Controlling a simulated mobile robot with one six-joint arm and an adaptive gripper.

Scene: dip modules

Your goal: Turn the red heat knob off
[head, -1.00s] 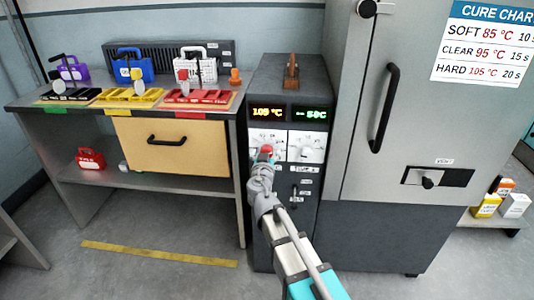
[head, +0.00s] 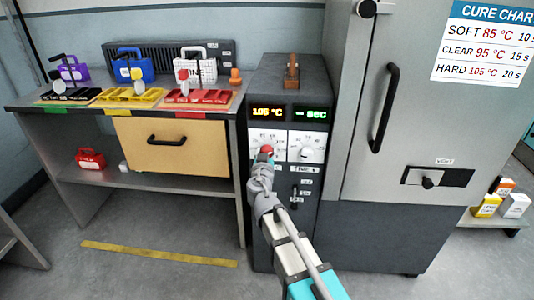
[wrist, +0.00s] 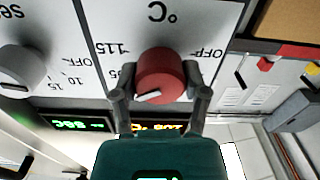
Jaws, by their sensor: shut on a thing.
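The red heat knob (wrist: 160,76) is on the white dial plate of the dark control cabinet, with OFF and 115 marks around it in the wrist view. The red knob also shows in the head view (head: 267,150) on the left dial plate. My gripper (wrist: 160,98) is shut on the red knob, one finger on each side of it. The knob's pale pointer mark shows between the fingers, pointing at neither OFF nor 115. In the head view my gripper (head: 264,157) reaches the knob from below. The orange display (head: 267,113) above it appears to read 105 °C.
A white timer knob (head: 306,152) sits just right of the red knob, under a green display (head: 312,115). A grey oven door with a black handle (head: 384,108) stands on the right. A bench with colored trays (head: 198,97) stands on the left.

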